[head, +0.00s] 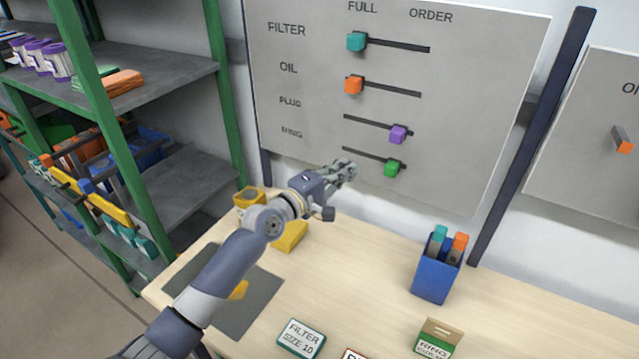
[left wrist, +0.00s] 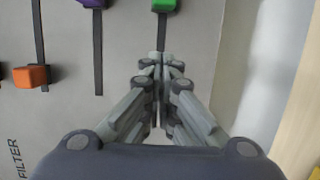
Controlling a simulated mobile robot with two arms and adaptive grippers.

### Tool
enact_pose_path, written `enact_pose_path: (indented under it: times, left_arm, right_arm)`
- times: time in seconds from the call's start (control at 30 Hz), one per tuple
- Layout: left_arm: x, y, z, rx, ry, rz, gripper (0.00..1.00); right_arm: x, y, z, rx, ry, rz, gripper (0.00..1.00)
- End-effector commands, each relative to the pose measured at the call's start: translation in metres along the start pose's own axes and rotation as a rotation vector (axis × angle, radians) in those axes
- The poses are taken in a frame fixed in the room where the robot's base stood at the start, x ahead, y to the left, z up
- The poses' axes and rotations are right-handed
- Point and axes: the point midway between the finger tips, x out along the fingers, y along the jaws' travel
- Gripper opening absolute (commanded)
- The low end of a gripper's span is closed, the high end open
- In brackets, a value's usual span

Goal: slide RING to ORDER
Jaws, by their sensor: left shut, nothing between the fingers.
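The white board (head: 470,60) has rows labelled FILTER, OIL, PLUG and RING under the columns FULL and ORDER. My left gripper (head: 347,168) is shut and empty, to the left of the green slider, near the left part of the RING slot. In the left wrist view its fingertips (left wrist: 158,58) are together below the green slider, apart from it. My right gripper is not in view.
The purple PLUG slider (head: 398,134) is toward the right; the teal FILTER slider (head: 356,41) and orange OIL slider (head: 353,85) are at the left. A blue holder (head: 436,275) and cards stand on the wooden table (head: 365,265). Green-framed shelves (head: 150,80) are at left.

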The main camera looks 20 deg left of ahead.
Motion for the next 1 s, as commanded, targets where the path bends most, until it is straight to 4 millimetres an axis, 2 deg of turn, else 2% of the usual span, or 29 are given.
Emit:
enact_pose_path:
  times: [0.07,0.3,0.43,0.73,1.0]
  left_arm:
    - [-0.013,-0.003,0.0,0.0,-0.001,-0.002,0.0]
    - [-0.05,-0.003,0.0,0.003,0.001,-0.002,0.0]
    - [-0.064,-0.002,0.0,0.002,0.001,-0.002,0.0]
    - [-0.07,0.0,0.0,0.001,0.0,-0.001,0.0]
    - [-0.07,0.0,0.0,0.001,0.0,-0.002,0.0]
  right_arm:
    - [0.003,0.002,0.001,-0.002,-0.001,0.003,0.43]
    - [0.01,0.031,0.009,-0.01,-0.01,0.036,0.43]
    - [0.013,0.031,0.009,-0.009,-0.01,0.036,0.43]
    - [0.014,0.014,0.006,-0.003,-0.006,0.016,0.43]
    - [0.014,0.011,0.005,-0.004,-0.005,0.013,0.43]
